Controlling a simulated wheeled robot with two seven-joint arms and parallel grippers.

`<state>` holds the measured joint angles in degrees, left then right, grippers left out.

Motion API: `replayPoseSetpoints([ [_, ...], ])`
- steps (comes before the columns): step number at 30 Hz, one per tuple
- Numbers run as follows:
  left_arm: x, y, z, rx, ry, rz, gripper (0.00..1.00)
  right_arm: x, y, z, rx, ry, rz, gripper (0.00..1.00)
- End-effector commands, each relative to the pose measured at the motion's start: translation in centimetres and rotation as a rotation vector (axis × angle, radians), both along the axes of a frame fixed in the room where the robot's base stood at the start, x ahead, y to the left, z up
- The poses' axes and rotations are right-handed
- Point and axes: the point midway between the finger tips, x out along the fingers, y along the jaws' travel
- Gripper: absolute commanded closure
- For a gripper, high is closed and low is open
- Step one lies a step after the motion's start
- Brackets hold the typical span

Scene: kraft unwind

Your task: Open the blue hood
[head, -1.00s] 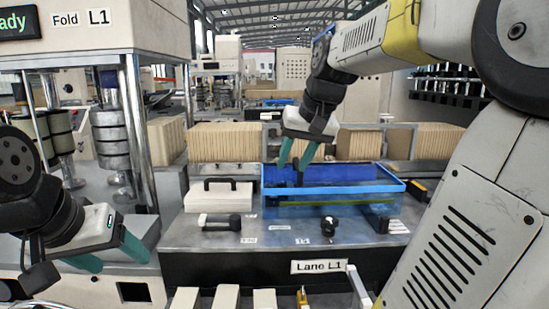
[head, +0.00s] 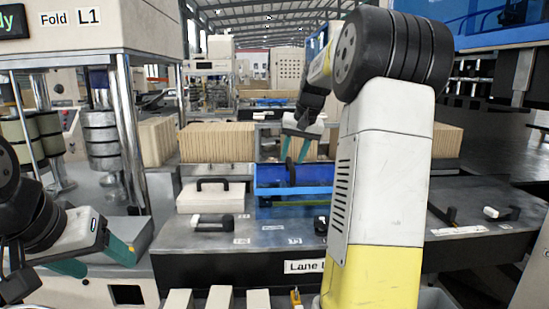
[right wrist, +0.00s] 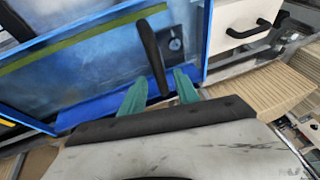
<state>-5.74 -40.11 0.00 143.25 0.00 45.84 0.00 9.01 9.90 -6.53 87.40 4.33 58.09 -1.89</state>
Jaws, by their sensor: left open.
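The blue hood (head: 272,178) stands on the grey bench, with blue edges and a see-through panel. My upright right arm hides its right part. In the right wrist view the hood (right wrist: 85,62) fills the upper left, with a dark bar handle (right wrist: 150,55) on it. My right gripper (head: 295,152) is above the hood's back part. Its green fingers (right wrist: 158,86) are apart, with the handle's near end between their tips; I cannot tell whether they touch it. My left gripper (head: 97,256) is open and empty at the lower left, away from the hood.
A white box with a black handle (head: 210,198) stands left of the hood. A black-and-white handle (head: 212,221) is on the bench in front. Rows of kraft sheets (head: 217,142) stand behind. A steel post (head: 131,130) rises between my left gripper and the hood.

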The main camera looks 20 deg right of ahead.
Motion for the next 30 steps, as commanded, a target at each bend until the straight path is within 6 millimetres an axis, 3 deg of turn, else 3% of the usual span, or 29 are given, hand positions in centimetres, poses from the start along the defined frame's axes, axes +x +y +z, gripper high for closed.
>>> replayPoseSetpoints([
  [12,0.00,0.00,0.00,0.000,0.000,0.000,0.33,0.44,0.10,-0.97,0.000,-0.001,0.000,0.64],
  [18,0.00,0.00,0.00,0.000,0.000,0.000,0.33,0.44,0.08,-0.95,0.000,-0.001,0.000,1.00],
  [30,0.00,0.00,0.00,0.000,0.000,0.000,0.33,0.42,0.08,-0.92,0.000,-0.001,0.000,1.00],
])
